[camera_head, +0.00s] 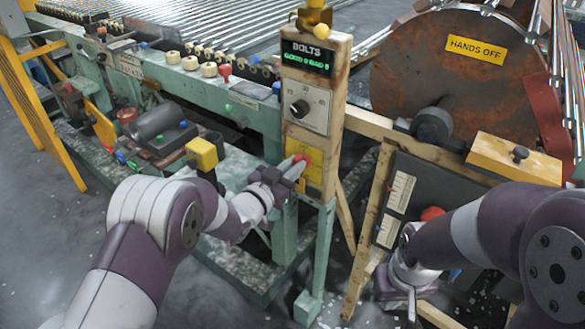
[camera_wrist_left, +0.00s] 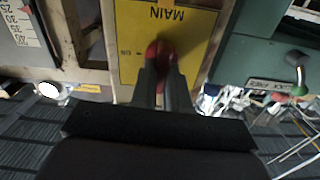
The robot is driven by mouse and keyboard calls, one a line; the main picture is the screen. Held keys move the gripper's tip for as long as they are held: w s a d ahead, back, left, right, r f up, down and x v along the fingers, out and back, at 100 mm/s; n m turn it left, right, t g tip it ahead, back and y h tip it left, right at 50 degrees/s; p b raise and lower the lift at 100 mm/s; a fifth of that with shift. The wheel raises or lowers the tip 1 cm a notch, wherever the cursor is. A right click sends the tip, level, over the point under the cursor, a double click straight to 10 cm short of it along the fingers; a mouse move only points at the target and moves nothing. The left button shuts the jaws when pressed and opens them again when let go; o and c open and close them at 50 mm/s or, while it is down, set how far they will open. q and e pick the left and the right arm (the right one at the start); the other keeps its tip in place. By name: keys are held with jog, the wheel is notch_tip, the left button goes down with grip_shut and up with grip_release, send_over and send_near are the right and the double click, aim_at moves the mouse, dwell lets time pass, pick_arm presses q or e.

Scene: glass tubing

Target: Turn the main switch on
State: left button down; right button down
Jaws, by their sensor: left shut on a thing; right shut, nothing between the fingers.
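The main switch is a red knob (camera_head: 300,158) on a yellow plate (camera_head: 315,175) low on the wooden control post. In the left wrist view the yellow plate (camera_wrist_left: 198,28) reads "MAIN" upside down, with small "ON" lettering at its left. My left gripper (camera_head: 296,168) is shut on the red knob, which shows between its fingertips (camera_wrist_left: 160,58) in the left wrist view. The fingers hide part of the knob, so its exact angle is hard to tell. My right gripper (camera_head: 411,308) points down at the lower right, shut and empty, away from the switch.
Above the switch the post carries a black dial (camera_head: 300,108) and a green-lit "BOLTS" display (camera_head: 307,58). A rusty drum (camera_head: 425,75) marked "HANDS OFF" stands at the right. A green machine frame (camera_head: 160,72) with rollers lies behind. A yellow block (camera_head: 204,153) is near my left wrist.

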pick_arm(q)
jog(key=shift+s+d+f+m+b, duration=0.1)
jog(key=shift+f+m+b, duration=0.05)
jog(key=shift+m+b, duration=2.65)
jog(key=shift+s+d+f+m+b, duration=0.1)
jog(key=shift+d+f+m+b, duration=0.1)
jog(key=shift+m+b, duration=2.65)
jog(key=shift+s+d+f+m+b, duration=0.1)
jog(key=shift+f+m+b, duration=0.05)
jog(key=shift+m+b, duration=2.65)
jog(key=shift+m, duration=0.25)
jog(key=c, duration=1.1)
grip_release()
jog(key=shift+a, duration=0.1)
jog(key=shift+r, duration=0.1)
jog(key=p+v, duration=0.3)
jog(key=v, duration=0.9)
jog(key=shift+s+a+p, duration=0.15)
jog(key=shift+s+p, duration=0.1)
jog(key=shift+p, duration=0.05)
